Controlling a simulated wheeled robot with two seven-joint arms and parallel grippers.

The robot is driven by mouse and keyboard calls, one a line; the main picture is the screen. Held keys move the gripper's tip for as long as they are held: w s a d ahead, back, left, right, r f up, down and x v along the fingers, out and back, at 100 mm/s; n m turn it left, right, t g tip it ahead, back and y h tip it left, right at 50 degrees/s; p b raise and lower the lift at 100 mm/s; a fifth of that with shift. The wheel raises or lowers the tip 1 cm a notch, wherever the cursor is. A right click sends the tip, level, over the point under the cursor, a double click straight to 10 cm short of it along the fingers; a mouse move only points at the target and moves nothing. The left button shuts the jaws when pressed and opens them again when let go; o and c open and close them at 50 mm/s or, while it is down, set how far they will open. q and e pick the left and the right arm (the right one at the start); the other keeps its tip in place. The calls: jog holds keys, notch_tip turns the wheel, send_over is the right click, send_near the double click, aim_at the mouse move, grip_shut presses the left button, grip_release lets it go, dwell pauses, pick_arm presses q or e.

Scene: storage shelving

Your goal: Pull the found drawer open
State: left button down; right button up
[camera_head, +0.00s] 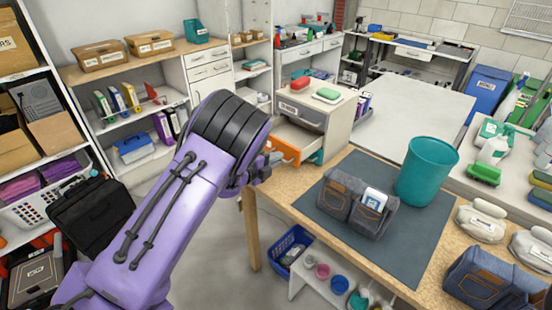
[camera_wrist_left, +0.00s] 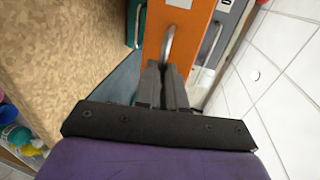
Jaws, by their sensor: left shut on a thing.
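The orange drawer (camera_head: 285,147) is in the small cabinet (camera_head: 335,125) beyond the wooden table, below a grey drawer (camera_head: 299,113). Its front stands out from the cabinet, and some of its inside shows behind the front. In the left wrist view the orange front (camera_wrist_left: 187,50) fills the top middle, with a curved metal handle (camera_wrist_left: 168,42). My left gripper (camera_wrist_left: 163,82) is shut on this handle. In the head view the left gripper (camera_head: 266,163) is at the orange front, partly hidden by my purple arm. My right gripper is not in view.
The wooden table (camera_head: 300,205) is close on the right of my left arm. It bears a denim bag (camera_head: 350,210) and a teal bin (camera_head: 425,170). A blue basket (camera_head: 290,248) is under it. Grey floor (camera_head: 215,225) is clear left of the table.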

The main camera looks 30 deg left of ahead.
pick_arm(q)
jog(key=shift+w, duration=0.15)
jog(key=c, duration=1.2)
grip_release()
jog(key=b+v, duration=0.3)
jog(key=v, duration=0.7)
jog(key=shift+s+r, duration=0.1)
jog(key=shift+s, duration=0.2)
